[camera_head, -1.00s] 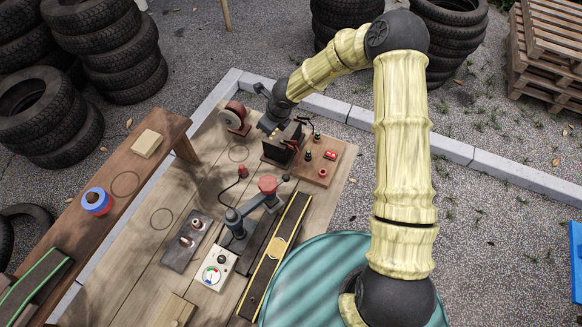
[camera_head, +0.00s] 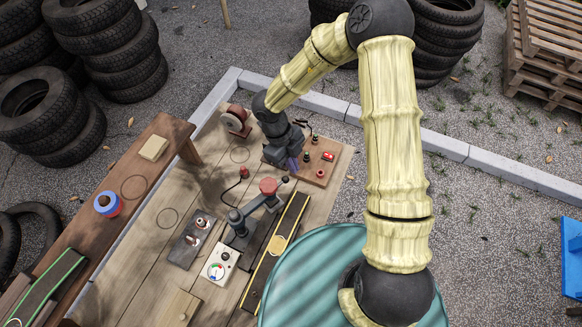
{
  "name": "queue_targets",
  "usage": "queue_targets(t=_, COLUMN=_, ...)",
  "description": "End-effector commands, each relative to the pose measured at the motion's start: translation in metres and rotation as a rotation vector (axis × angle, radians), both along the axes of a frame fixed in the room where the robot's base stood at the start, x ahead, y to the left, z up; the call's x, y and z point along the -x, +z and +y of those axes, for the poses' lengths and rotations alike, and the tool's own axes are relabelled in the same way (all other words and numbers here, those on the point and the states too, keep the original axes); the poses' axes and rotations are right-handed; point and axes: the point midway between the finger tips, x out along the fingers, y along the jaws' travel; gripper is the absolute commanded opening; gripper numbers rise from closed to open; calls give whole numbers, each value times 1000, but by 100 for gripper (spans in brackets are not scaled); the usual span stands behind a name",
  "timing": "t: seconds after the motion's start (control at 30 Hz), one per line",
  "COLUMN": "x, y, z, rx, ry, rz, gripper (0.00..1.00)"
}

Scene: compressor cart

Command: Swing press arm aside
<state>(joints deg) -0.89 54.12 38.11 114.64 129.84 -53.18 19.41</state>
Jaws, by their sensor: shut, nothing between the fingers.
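The press (camera_head: 252,205) stands on the wooden bench. It has a dark grey post, an arm slanting up to the right, a red round head (camera_head: 268,187) and a small dark knob at the arm's far end. My gripper (camera_head: 294,163) points down at the bench's far right, beyond the red head and apart from it. Its fingers look shut and empty, though they are small here. It hides most of the dark upright piece behind it.
A brown board (camera_head: 318,160) with red and black knobs lies right of my gripper. A yellow-edged black strip (camera_head: 273,250), a white gauge box (camera_head: 220,263) and a dark switch plate (camera_head: 192,238) lie near the press.

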Motion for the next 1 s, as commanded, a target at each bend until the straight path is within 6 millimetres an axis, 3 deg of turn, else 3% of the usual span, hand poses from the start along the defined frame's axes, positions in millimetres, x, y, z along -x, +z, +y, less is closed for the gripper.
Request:
queue_targets(t=0.53, x=20, y=-85, z=-26, rx=2, ry=1, rz=4, gripper=0)
queue_targets(t=0.8, x=-1, y=-88, z=2, rx=-1, ry=0, rz=-2, gripper=0)
queue_targets(t=1.0, x=-5, y=-91, z=7, rx=0, ry=1, rz=0, gripper=0)
